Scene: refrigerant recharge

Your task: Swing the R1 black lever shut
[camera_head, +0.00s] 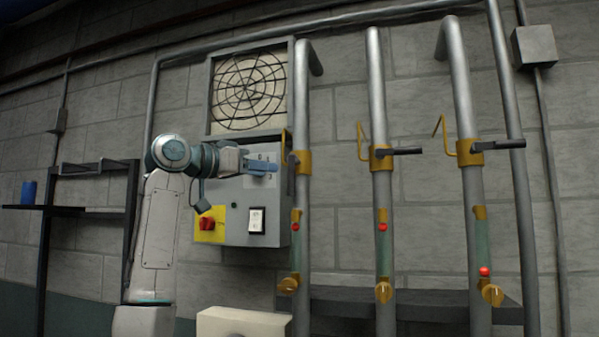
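Three grey pipes each carry a yellow valve collar with a black lever. The left lever (291,178) hangs down along its pipe, beside the edge of the control box. The middle lever (406,151) and the right lever (503,145) stick out sideways to the right. No R1 label is readable, so I cannot tell which lever bears that name. My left gripper (266,166) points right in front of the control box, just left of the left pipe's collar (303,162). I see its blue fingers edge-on and cannot tell their opening. My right gripper is out of view.
The grey control box (238,225) has a red knob (207,224) on a yellow plate and a white switch. Yellow bent handles rise beside the collars. Sight tubes with red balls and yellow knobs (383,292) sit lower on the pipes. A round fan grille (248,91) is above.

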